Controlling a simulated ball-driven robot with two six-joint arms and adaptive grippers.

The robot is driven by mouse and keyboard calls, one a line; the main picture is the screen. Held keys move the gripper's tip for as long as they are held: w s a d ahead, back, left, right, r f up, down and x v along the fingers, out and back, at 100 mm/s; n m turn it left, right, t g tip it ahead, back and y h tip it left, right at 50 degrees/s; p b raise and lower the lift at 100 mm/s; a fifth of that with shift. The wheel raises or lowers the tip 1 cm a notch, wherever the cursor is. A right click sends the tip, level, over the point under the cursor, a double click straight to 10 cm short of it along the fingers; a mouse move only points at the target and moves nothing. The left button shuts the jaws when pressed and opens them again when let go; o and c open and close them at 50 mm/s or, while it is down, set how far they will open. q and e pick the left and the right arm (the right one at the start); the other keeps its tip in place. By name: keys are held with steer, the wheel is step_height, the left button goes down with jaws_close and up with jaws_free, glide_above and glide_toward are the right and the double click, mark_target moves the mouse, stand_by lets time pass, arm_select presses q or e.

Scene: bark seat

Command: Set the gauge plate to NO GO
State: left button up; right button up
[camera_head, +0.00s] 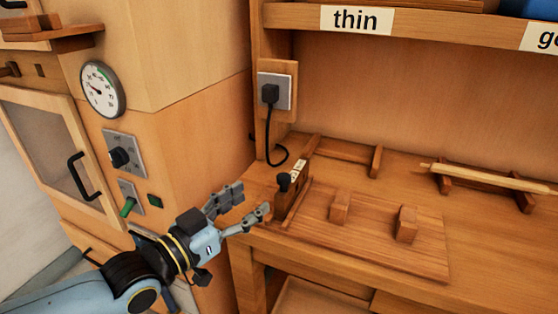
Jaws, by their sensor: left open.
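A small brown wooden piece with a black knob (284,181) and a small white label (299,168) stands at the left end of a wooden board (375,240) on the bench. It seems to be the gauge plate, but the label is too small to read, so I cannot tell its setting. My left gripper (251,200) is open and empty, just left of the knob, its fingers pointing toward it. One fingertip is close to the wooden piece; I cannot tell whether they touch. My right gripper is not in view.
Two wooden blocks (340,207) stand on the board. Behind are a plugged-in cord (269,140) and a rack holding a pale stick (490,179). A cabinet with a dial (102,89), a black rotary knob (120,157) and a green-handled switch (128,206) stands left.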

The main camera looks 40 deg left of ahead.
mark_target(279, 182)
arm_select(q)
steer(key=w, duration=0.3)
steer(key=w+b, duration=0.1)
steer(key=w, duration=0.2)
steer(key=w+d, duration=0.1)
steer(key=w, duration=0.2)
steer(key=shift+w+r, duration=0.1)
steer(key=shift+w, duration=0.15)
steer(key=shift+w+d, duration=0.1)
steer(key=shift+w, duration=0.4)
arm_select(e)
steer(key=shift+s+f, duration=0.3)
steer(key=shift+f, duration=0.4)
